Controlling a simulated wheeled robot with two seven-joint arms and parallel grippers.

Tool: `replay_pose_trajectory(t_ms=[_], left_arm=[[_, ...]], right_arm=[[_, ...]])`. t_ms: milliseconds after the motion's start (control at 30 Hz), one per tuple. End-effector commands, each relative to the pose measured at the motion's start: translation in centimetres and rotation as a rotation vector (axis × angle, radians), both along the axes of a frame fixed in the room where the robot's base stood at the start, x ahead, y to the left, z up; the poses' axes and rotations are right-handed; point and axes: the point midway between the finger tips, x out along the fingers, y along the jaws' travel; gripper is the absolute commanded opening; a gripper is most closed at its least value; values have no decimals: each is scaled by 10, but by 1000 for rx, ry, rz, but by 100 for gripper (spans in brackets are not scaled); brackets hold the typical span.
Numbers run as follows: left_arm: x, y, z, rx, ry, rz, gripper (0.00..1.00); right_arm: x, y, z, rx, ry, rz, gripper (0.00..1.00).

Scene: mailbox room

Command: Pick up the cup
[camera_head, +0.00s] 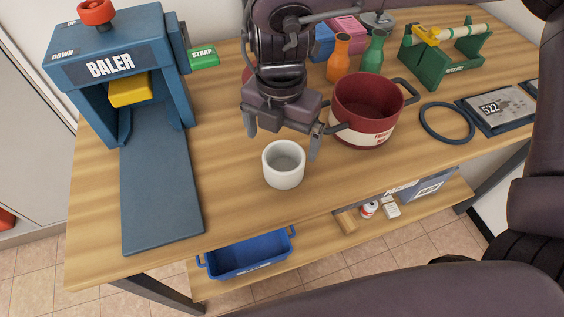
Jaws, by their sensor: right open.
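The cup (284,178) is small, white and round, and stands upright on the wooden table near its front edge. My right gripper (283,142) is over the table, just behind and above the cup in the picture. Its two fingers are spread wide and point down, with nothing between them. The right finger comes close to the cup's upper right rim; I cannot tell whether they touch. My left gripper is not in view.
A red pot (366,108) stands right of the cup, close to my right gripper. A blue baler (112,65) with a long plate is at left. Bottles (339,60), a green stand (455,55) and a ring (447,122) are farther right. Free table lies left of the cup.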

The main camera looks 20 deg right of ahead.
Motion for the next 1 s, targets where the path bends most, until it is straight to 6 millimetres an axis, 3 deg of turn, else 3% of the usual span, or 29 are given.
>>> replay_pose_trajectory(t_ms=[433, 767, 1000], left_arm=[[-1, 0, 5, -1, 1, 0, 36], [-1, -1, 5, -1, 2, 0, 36], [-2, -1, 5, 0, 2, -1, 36]], right_arm=[[-1, -6, -60, -1, 1, 5, 97], [0, -6, -67, 1, -1, 3, 97], [-1, -6, -67, 1, -1, 4, 66]])
